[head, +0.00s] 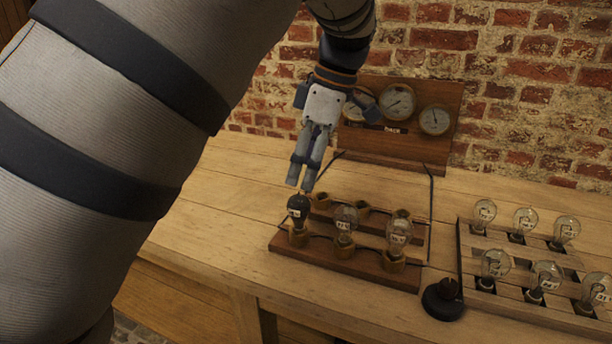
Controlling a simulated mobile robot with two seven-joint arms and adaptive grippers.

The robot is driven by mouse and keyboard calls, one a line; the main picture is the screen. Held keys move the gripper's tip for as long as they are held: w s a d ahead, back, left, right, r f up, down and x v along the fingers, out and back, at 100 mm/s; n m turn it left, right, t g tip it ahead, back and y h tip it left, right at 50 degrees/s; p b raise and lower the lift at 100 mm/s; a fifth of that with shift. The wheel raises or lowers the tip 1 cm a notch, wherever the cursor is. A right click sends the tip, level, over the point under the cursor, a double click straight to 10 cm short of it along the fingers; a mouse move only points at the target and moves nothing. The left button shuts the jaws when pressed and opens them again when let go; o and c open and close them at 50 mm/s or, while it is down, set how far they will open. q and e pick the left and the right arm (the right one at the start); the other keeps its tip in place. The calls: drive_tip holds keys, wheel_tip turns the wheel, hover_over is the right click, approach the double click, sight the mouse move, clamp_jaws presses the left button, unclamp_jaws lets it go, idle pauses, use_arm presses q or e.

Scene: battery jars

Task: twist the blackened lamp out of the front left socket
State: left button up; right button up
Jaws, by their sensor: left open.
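The blackened lamp (298,210) stands upright in the front left brass socket (298,238) of the wooden socket board (340,262). Its glass is dark and bears a small pale label. My left gripper (301,187) points down just above the lamp, its fingertips close over the bulb's top. It is open and appears empty; whether a fingertip touches the glass I cannot tell. Two clear lamps stand in the same front row, a middle one (345,220) and a right one (398,233). My right gripper is not in view.
Back-row sockets (362,208) on the board hold no lamps. A gauge panel (420,146) stands behind, with cables running down. A rack (480,240) of several clear lamps is at the right. A black knob-like object (442,300) sits between. The table left of the board is clear.

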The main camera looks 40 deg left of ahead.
sight(299, 194)
use_arm(q)
drive_tip(key=x, duration=0.6)
drive_tip(key=shift+a+f, duration=0.15)
drive_tip(key=shift+f, duration=0.25)
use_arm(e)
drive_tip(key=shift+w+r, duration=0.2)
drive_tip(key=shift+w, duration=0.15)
use_arm(q)
drive_tip(key=shift+c, duration=0.4)
drive_tip(key=c, duration=1.2)
drive_tip(key=n, duration=0.2)
drive_tip(key=shift+w+f+n+g, duration=0.1)
drive_tip(key=shift+f+n+g, duration=0.15)
drive_tip(key=shift+n+g, duration=0.15)
drive_tip(key=shift+c, duration=0.2)
drive_tip(key=shift+n+h+b, duration=0.3)
drive_tip(key=shift+n+b, duration=0.1)
drive_tip(key=shift+n, duration=0.5)
drive_tip(key=shift+r+n+g, duration=0.2)
drive_tip(key=shift+n+g, duration=0.1)
drive_tip(key=shift+n, duration=0.6)
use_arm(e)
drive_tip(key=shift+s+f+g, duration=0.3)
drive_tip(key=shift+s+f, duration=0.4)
use_arm(q)
drive_tip(key=shift+h, duration=0.3)
